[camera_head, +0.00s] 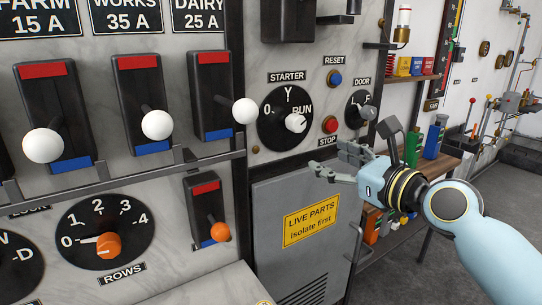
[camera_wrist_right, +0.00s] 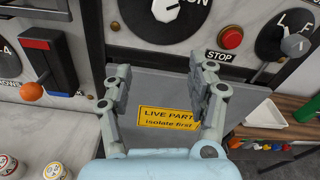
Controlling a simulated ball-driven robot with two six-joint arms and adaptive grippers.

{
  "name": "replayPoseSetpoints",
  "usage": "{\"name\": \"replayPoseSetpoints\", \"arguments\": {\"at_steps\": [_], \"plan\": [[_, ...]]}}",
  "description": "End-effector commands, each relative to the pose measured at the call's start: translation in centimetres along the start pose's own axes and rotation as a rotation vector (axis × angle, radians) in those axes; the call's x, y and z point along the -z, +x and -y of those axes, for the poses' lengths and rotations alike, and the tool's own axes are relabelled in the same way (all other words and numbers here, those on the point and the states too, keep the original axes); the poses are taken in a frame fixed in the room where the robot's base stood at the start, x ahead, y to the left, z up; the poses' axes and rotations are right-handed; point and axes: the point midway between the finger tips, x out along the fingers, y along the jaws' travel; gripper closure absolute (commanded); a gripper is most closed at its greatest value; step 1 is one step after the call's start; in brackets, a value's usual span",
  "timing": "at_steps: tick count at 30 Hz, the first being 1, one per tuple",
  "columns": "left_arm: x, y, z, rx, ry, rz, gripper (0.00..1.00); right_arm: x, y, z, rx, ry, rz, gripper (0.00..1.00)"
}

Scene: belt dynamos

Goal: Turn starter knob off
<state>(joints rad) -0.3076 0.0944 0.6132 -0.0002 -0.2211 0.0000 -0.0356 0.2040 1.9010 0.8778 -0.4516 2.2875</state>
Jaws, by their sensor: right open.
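The starter knob (camera_head: 295,122) is a small white knob on a round black dial (camera_head: 270,131) marked 0, Y and RUN. In the head view it sits on the RUN side of the dial. It also shows at the top edge of the right wrist view (camera_wrist_right: 166,9), where the dial is partly cut off. My right gripper (camera_head: 331,157) is open and empty, below and to the right of the dial, apart from it. In the right wrist view its two fingers (camera_wrist_right: 162,82) are spread in front of the grey cabinet door. My left gripper is not in view.
The red stop button (camera_head: 330,124), blue reset button (camera_head: 335,78) and door knob (camera_head: 367,112) are right of the dial. A white-balled lever (camera_head: 245,111) juts out at its left. Below is a grey door (camera_head: 275,220) with a yellow sign (camera_head: 311,220).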

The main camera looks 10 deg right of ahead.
Motion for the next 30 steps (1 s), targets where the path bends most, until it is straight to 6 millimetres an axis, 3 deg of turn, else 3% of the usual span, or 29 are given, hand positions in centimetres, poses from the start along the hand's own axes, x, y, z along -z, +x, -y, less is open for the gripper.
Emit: {"name": "replayPoseSetpoints", "arguments": {"at_steps": [1, 4, 8, 13, 21, 30], "plan": [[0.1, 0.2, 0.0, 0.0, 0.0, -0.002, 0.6, -1.9, 0.1, 0.4, 0.002, -0.015, 0.038, 0.42], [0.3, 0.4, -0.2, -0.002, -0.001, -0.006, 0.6, -3.9, 0.7, 1.1, 0.009, -0.04, 0.074, 0.42], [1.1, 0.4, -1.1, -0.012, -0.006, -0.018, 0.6, -4.2, 2.1, 1.3, 0.013, -0.039, 0.079, 0.42], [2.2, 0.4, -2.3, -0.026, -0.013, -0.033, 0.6, -4.5, 5.4, 1.3, 0.012, -0.039, 0.079, 0.42], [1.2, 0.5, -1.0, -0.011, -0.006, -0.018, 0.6, -4.7, 10.1, 1.4, 0.012, -0.041, 0.077, 0.42], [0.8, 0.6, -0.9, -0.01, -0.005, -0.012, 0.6, -4.8, 11.5, 1.3, 0.012, -0.043, 0.075, 0.42]]}}
